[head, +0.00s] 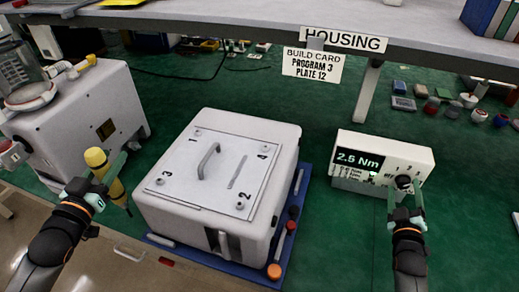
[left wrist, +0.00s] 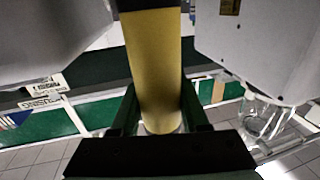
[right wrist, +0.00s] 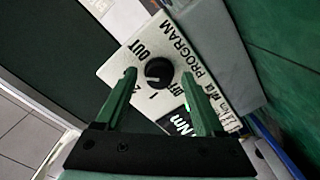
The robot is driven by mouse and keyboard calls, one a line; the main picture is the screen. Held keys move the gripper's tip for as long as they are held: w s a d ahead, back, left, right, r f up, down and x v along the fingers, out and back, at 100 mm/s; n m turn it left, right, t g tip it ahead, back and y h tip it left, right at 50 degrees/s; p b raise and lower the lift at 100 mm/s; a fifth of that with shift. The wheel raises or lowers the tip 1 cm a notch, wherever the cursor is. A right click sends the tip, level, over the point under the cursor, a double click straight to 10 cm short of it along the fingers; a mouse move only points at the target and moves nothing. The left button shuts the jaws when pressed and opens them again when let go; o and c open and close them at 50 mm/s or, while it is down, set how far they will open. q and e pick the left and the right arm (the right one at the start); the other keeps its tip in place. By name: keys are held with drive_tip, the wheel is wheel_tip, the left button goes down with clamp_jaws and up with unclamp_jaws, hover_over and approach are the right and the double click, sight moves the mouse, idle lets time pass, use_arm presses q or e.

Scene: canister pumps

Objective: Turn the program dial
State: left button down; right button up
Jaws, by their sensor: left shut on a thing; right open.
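The white torque controller (head: 382,158) stands on the green mat at the right, its display reading 2.5 Nm. Its black program dial (head: 403,182) is on the face near the right end; the dial also shows in the right wrist view (right wrist: 159,71). My right gripper (right wrist: 158,82) is open, with its green fingertips on either side of the dial; I cannot tell whether they touch it. In the head view the right gripper (head: 405,196) partly covers the dial. My left gripper (head: 108,176) is shut on a yellow screwdriver (head: 104,168), which also shows in the left wrist view (left wrist: 153,70).
A build card (head: 312,65) reads Program 3, Plate 12. A white housing (head: 216,180) with a numbered plate stands in the centre on a blue tray (head: 297,215). A white machine (head: 85,125) stands at the left. The mat between housing and controller is clear.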

drive_tip(key=shift+w, duration=0.15)
clamp_jaws()
idle(0.5)
